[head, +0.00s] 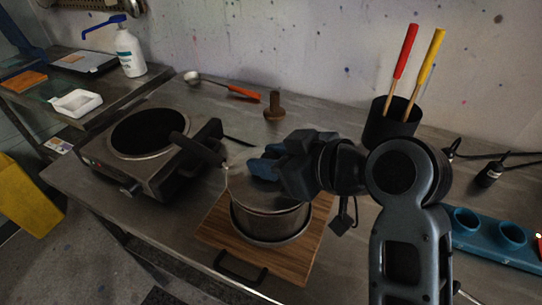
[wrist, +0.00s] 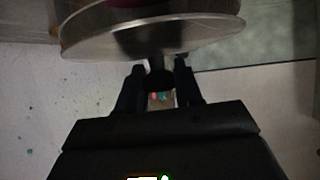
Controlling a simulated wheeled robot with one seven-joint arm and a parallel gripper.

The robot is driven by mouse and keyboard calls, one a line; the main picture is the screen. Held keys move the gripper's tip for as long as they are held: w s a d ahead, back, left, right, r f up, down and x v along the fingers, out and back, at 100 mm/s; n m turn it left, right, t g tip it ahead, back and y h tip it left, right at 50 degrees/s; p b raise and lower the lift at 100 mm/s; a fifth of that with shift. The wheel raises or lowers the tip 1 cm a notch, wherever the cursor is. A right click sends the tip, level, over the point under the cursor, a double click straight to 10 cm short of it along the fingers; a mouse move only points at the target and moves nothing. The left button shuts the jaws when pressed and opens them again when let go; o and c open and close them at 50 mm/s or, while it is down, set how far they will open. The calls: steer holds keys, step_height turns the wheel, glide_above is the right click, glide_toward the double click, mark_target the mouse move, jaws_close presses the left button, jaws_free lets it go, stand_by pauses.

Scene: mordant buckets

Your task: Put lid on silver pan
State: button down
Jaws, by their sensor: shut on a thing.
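The silver pan (head: 268,222) stands on a wooden board (head: 308,256), its dark handle (head: 198,150) pointing to the back left. My gripper (head: 262,166) is above the pan. In the wrist view its fingers (wrist: 160,74) are shut on the dark knob of the round metal lid (wrist: 150,38). The lid also shows in the head view (head: 240,186), over the pan's opening and partly hidden by my gripper. I cannot tell whether the lid touches the rim.
A hot plate (head: 150,150) stands left of the pan. Behind are a ladle (head: 215,84) and a brown wooden peg (head: 274,106). A black cup (head: 388,124) with red and yellow sticks stands back right. A blue holder (head: 495,240) lies at the right.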

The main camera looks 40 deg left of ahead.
steer(key=shift+f+b, duration=0.3)
steer(key=shift+f, duration=0.2)
stand_by(0.3)
steer(key=c, duration=0.7)
jaws_free()
steer(key=shift+o, duration=0.2)
steer(key=shift+b+v, duration=0.5)
steer(key=shift+v, duration=3.4)
